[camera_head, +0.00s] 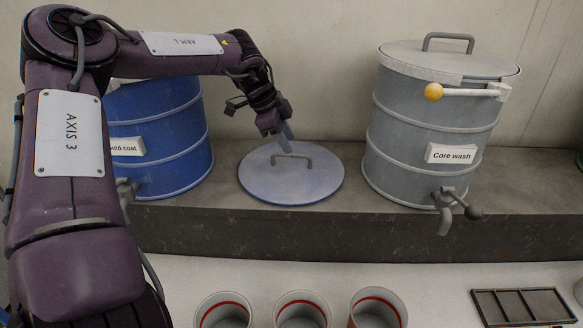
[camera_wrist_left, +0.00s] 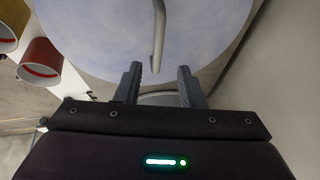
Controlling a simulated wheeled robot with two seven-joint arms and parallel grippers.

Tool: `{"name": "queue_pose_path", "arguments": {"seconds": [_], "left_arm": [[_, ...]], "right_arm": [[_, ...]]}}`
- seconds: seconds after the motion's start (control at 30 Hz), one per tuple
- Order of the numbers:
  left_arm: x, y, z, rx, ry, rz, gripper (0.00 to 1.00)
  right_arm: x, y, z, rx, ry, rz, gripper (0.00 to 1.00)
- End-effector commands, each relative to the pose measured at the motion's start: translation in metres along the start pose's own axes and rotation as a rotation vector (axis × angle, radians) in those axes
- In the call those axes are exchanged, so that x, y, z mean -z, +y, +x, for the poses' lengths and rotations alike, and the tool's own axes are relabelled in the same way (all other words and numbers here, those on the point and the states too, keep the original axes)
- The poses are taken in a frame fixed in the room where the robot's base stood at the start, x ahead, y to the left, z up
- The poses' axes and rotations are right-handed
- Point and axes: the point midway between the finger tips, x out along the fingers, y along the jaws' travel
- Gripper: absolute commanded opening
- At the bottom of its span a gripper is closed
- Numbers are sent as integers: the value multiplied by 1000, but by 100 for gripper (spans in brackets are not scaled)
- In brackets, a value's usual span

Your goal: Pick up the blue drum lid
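The blue drum lid (camera_head: 268,184) is a flat, round, grey-blue disc with a blue rim. It lies on the ledge between the two drums, with a grey bar handle (camera_head: 308,158) on top. My left gripper (camera_head: 286,142) is just above the lid, near its back edge and the handle. In the left wrist view, the lid (camera_wrist_left: 100,35) fills the top. My left gripper (camera_wrist_left: 158,69) is open there, and the handle (camera_wrist_left: 159,25) runs to between its fingertips with gaps on both sides. My right gripper is out of view.
A blue drum (camera_head: 170,140) stands at left, partly hidden by my left arm. A grey drum (camera_head: 425,130) with a lid and tap stands right; a white rod with a yellow ball (camera_head: 433,91) juts from it. Several cups (camera_head: 302,310) and a compartment tray (camera_head: 520,306) are in front.

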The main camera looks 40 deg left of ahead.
Motion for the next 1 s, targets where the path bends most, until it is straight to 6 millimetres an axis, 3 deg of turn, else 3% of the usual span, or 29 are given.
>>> {"name": "queue_pose_path", "arguments": {"seconds": [0.4,0.73,1.0], "left_arm": [[-4,2,56,-3,-2,-1,35],[-3,2,64,0,0,0,35],[-3,2,63,0,0,-1,1]], "right_arm": [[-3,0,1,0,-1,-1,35],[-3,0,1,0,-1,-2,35],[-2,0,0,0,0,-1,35]]}}
